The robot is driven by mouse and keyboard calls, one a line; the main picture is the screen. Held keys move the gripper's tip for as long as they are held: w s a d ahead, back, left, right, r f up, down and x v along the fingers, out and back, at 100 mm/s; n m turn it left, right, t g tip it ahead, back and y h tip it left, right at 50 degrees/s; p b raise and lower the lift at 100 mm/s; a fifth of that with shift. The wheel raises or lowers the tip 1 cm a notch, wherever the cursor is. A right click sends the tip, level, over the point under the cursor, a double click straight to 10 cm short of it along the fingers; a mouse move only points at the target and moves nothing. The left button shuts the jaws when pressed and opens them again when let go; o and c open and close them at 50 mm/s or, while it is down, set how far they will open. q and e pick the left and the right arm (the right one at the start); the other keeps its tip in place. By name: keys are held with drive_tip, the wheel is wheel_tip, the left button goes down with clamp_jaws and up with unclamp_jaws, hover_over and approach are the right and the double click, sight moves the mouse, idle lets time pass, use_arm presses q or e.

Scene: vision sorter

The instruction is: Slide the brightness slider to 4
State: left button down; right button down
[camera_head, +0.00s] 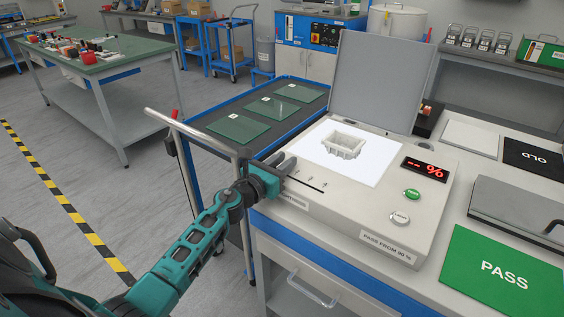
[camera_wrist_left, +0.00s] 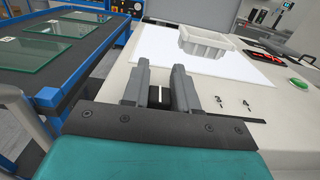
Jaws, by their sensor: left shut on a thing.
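My left gripper (camera_head: 287,165) reaches in from the left over the near left corner of the light-grey inspection box (camera_head: 386,212). In the left wrist view its two grey fingers (camera_wrist_left: 159,92) are shut on the slider knob (camera_wrist_left: 159,97), a small dark piece with a white line. The marks 3 (camera_wrist_left: 219,101) and 4 (camera_wrist_left: 246,105) lie to the right of the fingers, clear of them. The lower marks are hidden by the gripper. The slider scale (camera_head: 311,185) runs along the box front in the head view. My right gripper is not in view.
A white ribbed tray (camera_head: 344,144) sits on the lit white panel (camera_head: 379,171) behind the slider. A green PASS mat (camera_head: 480,290) lies further right.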

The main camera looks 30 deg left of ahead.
sight(324, 189)
use_arm(q)
drive_tip(key=d, duration=0.4)
drive_tip(key=d+p, duration=0.1)
drive_tip(key=d, duration=0.3)
drive_tip(key=s+d, duration=0.1)
drive_tip(key=d, duration=0.2)
drive_tip(key=shift+d+p, duration=0.3)
drive_tip(key=shift+d, duration=0.1)
drive_tip(key=shift+d+f, duration=0.1)
drive_tip(key=shift+d, duration=0.1)
drive_tip(key=c, duration=1)
unclamp_jaws()
drive_tip(key=shift+d, duration=0.15)
drive_tip(key=shift+o, duration=0.2)
drive_tip(key=shift+s, duration=0.2)
drive_tip(key=s+a+b, duration=0.1)
drive_tip(key=s, duration=1.1)
drive_tip(key=shift+s, duration=0.25)
